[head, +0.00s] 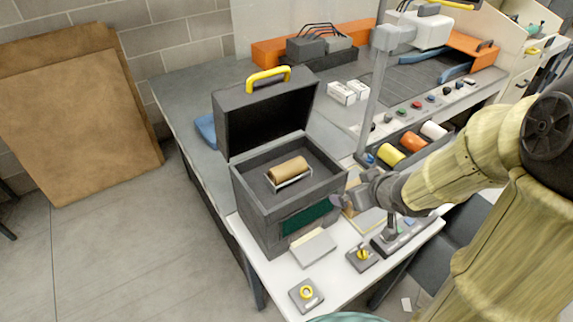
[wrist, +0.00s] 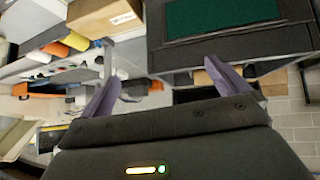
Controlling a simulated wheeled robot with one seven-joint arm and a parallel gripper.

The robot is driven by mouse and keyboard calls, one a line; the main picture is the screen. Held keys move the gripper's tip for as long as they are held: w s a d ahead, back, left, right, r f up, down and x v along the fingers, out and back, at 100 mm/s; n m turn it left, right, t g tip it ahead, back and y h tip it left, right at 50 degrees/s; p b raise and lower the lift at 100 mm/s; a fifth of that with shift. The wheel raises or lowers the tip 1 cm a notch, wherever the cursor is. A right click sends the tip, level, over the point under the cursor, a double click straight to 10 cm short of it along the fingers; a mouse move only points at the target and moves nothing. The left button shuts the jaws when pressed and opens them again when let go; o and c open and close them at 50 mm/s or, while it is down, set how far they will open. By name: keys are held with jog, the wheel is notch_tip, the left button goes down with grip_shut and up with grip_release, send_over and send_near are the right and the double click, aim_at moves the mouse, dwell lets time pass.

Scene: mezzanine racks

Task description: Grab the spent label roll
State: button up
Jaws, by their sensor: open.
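The spent label roll looks to be the brown cardboard-coloured roll (head: 288,169) lying on a light holder inside the open dark grey box (head: 252,205), with its lid (head: 265,112) raised and a yellow handle on top. My gripper (head: 345,200) is just right of the box's front, lower than the roll and outside the box. In the wrist view my gripper (wrist: 168,85) has its two purple fingers spread wide with nothing between them. The box's dark front with a green panel (wrist: 222,16) fills the top right there. The roll is not visible in the wrist view.
Yellow, orange and white rolls (head: 412,142) lie in a tray behind my arm. A grey post (head: 375,85) rises behind the box. A small grey block (head: 313,247) and yellow-knobbed pieces (head: 306,294) sit on the white table front. Cardboard sheets (head: 75,120) lean on the left wall.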

aim_at(305, 168)
jog(key=s+a+r+n+y+p, duration=0.1)
jog(key=a+r+n+y+p, duration=0.1)
jog(key=a+r+y, duration=0.3)
jog(key=shift+s+r+n+y, duration=0.2)
jog(key=shift+r+n+y, duration=0.2)
jog(key=shift+r+n, duration=0.45)
jog(key=p+x, duration=0.6)
jog(key=x, duration=0.6)
jog(key=shift+w, duration=0.2)
